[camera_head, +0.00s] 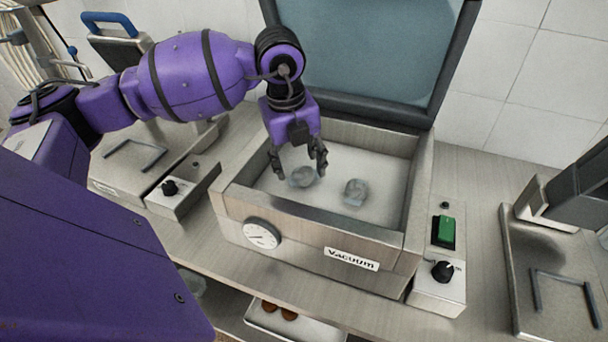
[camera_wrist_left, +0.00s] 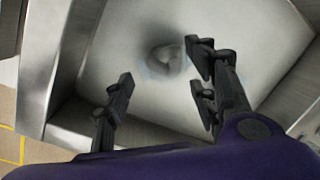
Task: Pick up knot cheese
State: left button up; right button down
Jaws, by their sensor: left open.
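Two pale, wrapped knot cheeses lie on the floor of the open vacuum machine (camera_head: 312,245), a left one (camera_head: 303,178) and a right one (camera_head: 355,192). My left gripper (camera_head: 297,162) reaches down into the chamber with its fingers apart, right over the left cheese. In the left wrist view the gripper (camera_wrist_left: 160,82) is open and empty. One whitish knot cheese (camera_wrist_left: 167,60) lies ahead of the fingers there, close to the right fingertip. I cannot tell whether they touch. My right gripper is not in view.
The chamber's metal walls surround the cheeses, and its dark-framed lid (camera_head: 365,60) stands raised behind. A green switch (camera_head: 443,231) and black knob are at the right. Other machines stand on both sides. A tray (camera_head: 290,325) with brown items is below.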

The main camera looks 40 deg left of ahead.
aim_at(301, 172)
pick_arm(q)
jog(key=f, duration=0.1)
jog(key=w+f, duration=0.1)
jog(key=f, duration=0.1)
jog(key=shift+f, duration=0.25)
jog(key=shift+s, duration=0.1)
jog(key=shift+c, duration=0.3)
jog(key=c, duration=1.1)
jog(key=shift+o, duration=0.2)
jog(key=shift+r, duration=0.1)
